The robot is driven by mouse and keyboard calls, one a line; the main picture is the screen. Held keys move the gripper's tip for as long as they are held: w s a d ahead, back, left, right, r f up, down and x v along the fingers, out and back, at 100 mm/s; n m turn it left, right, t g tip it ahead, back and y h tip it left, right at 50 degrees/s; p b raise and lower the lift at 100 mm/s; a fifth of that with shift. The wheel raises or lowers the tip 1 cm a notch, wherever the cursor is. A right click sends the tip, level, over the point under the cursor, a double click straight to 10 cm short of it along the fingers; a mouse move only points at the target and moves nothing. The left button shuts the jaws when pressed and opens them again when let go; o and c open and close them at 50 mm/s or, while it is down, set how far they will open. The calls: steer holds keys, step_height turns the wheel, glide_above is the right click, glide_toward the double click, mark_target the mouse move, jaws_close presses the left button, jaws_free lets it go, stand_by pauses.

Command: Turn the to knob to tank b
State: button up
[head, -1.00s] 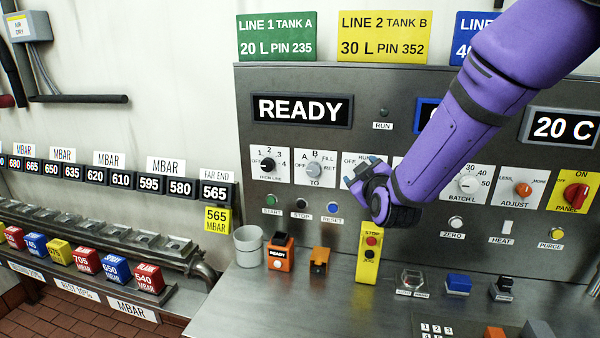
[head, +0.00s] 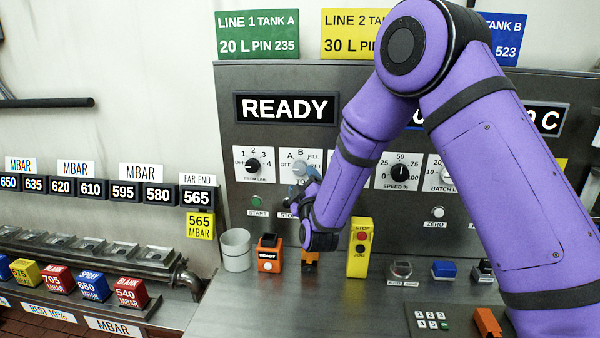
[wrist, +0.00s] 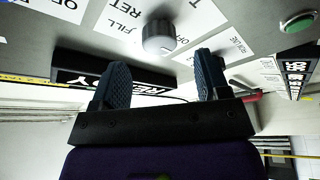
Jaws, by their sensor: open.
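The TO knob (head: 300,168) is a grey round knob on a white plate marked A, B, FILL and RET, on the steel panel below the READY display. My gripper (head: 296,183) is in front of this plate and partly covers it in the head view. In the wrist view the knob (wrist: 158,36) is just beyond the fingertips, roughly centred between them. My gripper (wrist: 163,76) is open there, with its two dark fingers apart and nothing between them. The knob's pointer direction is too unclear to tell.
The FROM LINE knob (head: 252,165) is just left of it, and the SPEED knob (head: 400,174) is to the right. The START button (head: 257,201) is below. A grey cup (head: 236,250), an orange READY box (head: 269,255) and a yellow STOP/JOG box (head: 359,248) stand on the counter.

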mark_target(301, 171)
steer(key=shift+x, duration=2.55)
steer(key=c, duration=0.9)
